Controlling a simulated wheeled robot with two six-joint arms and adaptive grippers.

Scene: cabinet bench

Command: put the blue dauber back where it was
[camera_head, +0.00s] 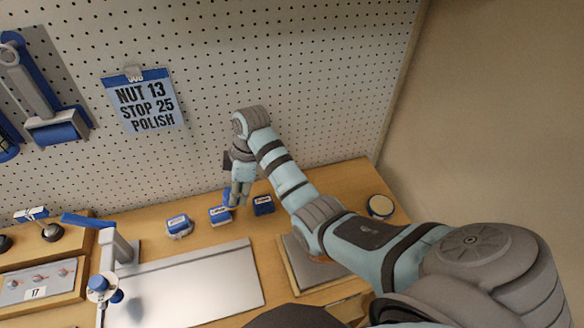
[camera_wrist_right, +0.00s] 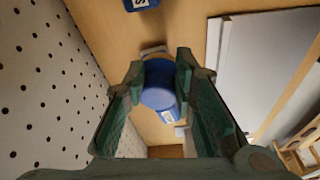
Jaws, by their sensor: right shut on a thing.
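My right gripper (camera_head: 238,200) points down over the row of small blue tins near the pegboard. In the right wrist view its fingers (camera_wrist_right: 160,70) are closed on a round blue thing (camera_wrist_right: 158,98), which looks like the blue dauber. In the head view the fingers hide most of it. Blue tins with white labels stand on the bench: one at the left (camera_head: 178,226), one in the middle (camera_head: 220,215) just beside the fingertips, and one at the right (camera_head: 263,205). I cannot tell whether the held thing touches the bench. My left gripper is not in view.
A pale metal plate (camera_head: 205,285) lies in front of the tins. A blue-handled fixture (camera_head: 112,250) stands at its left. The pegboard (camera_head: 300,100) rises close behind, with a card (camera_head: 145,103) reading "NUT 13 STOP 25 POLISH".

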